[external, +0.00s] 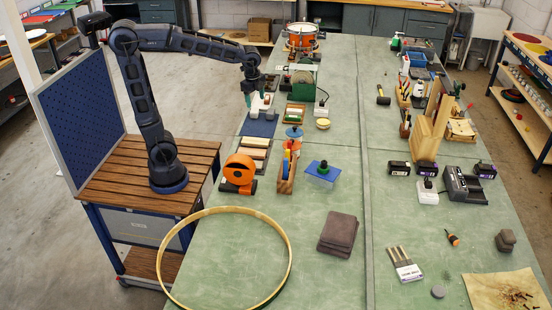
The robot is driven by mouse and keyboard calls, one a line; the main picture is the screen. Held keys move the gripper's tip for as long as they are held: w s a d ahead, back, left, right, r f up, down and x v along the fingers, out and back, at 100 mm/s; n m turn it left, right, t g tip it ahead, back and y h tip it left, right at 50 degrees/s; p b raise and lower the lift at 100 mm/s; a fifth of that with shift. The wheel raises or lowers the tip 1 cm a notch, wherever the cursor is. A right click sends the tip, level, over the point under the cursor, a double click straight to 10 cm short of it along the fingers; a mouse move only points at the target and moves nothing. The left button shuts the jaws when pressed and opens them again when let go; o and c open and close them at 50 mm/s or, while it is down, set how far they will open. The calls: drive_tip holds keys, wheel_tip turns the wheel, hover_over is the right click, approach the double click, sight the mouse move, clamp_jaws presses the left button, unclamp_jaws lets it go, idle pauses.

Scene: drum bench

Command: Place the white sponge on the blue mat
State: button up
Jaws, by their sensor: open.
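The blue mat (259,127) lies flat near the left edge of the green bench. A small white block, which looks like the white sponge (255,110), is at the far end of the mat, right below my gripper. My gripper (256,98) points down with its teal fingertips apart, over or around the white block. At this size I cannot tell whether the block touches the fingers, or whether it rests on the mat. Part of the block is hidden by the fingers.
Nearer stand an orange device (239,172) and a wooden holder (288,172). A large wooden hoop (289,262) lies in front.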

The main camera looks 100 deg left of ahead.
drive_tip(key=s+d+f+n+t+h, duration=0.1)
drive_tip(key=s+d+n+t, duration=0.3)
drive_tip(key=s+d, duration=1.3)
drive_tip(key=shift+s+d+f+n, duration=0.3)
drive_tip(key=shift+f+n, duration=0.1)
drive_tip(key=shift+n, duration=1.1)
